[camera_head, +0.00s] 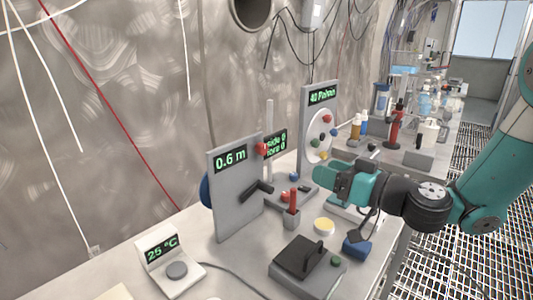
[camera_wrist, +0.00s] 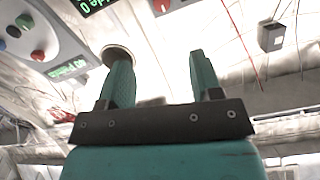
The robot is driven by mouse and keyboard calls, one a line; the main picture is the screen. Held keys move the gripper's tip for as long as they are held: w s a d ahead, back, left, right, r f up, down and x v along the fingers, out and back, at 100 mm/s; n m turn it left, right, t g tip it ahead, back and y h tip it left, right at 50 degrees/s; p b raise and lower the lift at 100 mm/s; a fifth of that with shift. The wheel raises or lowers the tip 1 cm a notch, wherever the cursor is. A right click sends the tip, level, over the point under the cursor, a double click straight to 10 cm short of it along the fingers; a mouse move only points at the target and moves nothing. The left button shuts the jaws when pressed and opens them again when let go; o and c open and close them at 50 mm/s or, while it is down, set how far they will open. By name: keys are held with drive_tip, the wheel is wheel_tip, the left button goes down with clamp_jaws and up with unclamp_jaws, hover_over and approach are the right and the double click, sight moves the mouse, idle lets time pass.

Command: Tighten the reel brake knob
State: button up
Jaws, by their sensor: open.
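The grey reel panel (camera_head: 235,190) stands upright on the bench and reads 0.6 m, with part of a blue reel (camera_head: 206,190) behind its left edge. A black crank handle (camera_head: 258,190) sticks out of its face. A red knob (camera_head: 262,150) sits near its upper right; it looks like the brake knob, but I cannot be sure. My gripper (camera_head: 322,172) is to the right of the panel, in the air above the bench, apart from the knob. In the wrist view my gripper (camera_wrist: 160,75) is open with nothing between its fingers.
A panel with coloured knobs (camera_head: 319,130) stands close behind my gripper; it also shows in the wrist view (camera_wrist: 35,35). A red-handled tool in a holder (camera_head: 292,212), a black-topped box (camera_head: 306,262) and a 25 °C display (camera_head: 168,262) stand in front.

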drive_tip(key=p, duration=1.2)
approach(265, 149)
drive_tip(key=shift+p+x, duration=4.45)
drive_tip(key=shift+x, duration=0.3)
drive_tip(key=c, duration=0.9)
